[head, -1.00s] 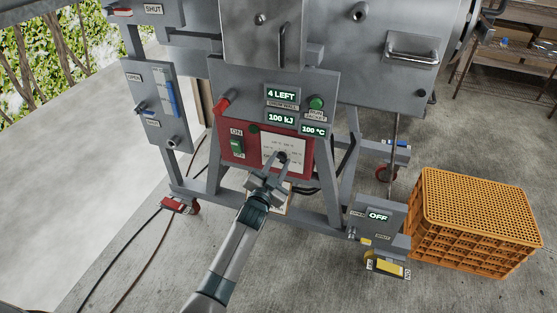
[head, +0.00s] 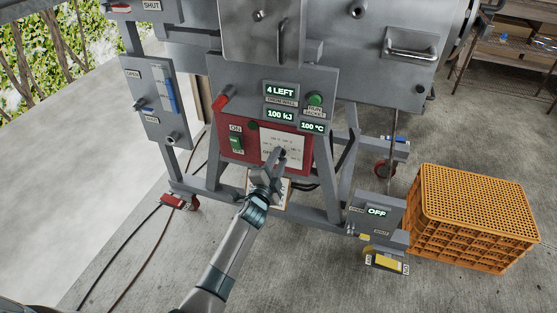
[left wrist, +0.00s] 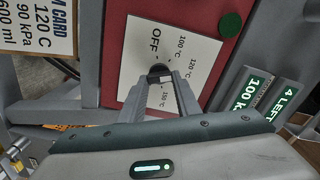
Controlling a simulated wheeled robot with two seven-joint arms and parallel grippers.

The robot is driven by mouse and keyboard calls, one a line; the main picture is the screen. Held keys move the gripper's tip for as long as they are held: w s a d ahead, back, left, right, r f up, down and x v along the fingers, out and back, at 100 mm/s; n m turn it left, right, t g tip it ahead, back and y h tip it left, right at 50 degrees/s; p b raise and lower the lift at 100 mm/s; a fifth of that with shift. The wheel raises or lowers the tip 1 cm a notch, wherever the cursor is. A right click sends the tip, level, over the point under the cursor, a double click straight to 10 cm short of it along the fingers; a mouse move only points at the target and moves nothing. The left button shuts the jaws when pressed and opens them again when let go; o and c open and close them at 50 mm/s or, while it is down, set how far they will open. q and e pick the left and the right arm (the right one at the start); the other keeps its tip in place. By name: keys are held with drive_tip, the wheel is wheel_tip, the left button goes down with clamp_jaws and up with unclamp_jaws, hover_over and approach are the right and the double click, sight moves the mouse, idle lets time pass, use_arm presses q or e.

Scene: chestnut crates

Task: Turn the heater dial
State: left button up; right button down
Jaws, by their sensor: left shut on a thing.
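The heater dial is a small dark knob on a white scale plate on the red panel. It shows in the left wrist view (left wrist: 160,71) between my fingertips. The scale plate (left wrist: 165,45) carries the word OFF and several temperature marks around the knob. I cannot tell which mark the dial points at. My left gripper (head: 281,156) is shut on the dial, and its fingers hide part of the knob and the lower marks. The red panel (head: 306,165) sits low on the grey machine. My right gripper is not in view.
A green ON switch (head: 236,142) sits left of the plate. Displays above read 4 LEFT (head: 281,91), 100 kJ (head: 280,114) and 100 °C (head: 312,126). A grey box reading OFF (head: 376,200) stands lower right, beside an orange crate (head: 470,225).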

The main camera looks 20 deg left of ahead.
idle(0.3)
use_arm(q)
drive_tip(key=o, duration=1)
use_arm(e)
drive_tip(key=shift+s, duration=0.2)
use_arm(q)
drive_tip(key=shift+o, duration=0.2)
drive_tip(key=s+p, duration=0.1)
drive_tip(key=s, duration=1.6)
drive_tip(key=shift+s+a, duration=0.25)
drive_tip(key=shift+a, duration=0.05)
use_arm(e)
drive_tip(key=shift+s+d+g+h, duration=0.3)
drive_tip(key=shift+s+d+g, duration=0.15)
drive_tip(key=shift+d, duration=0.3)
use_arm(q)
drive_tip(key=shift+f, duration=0.1)
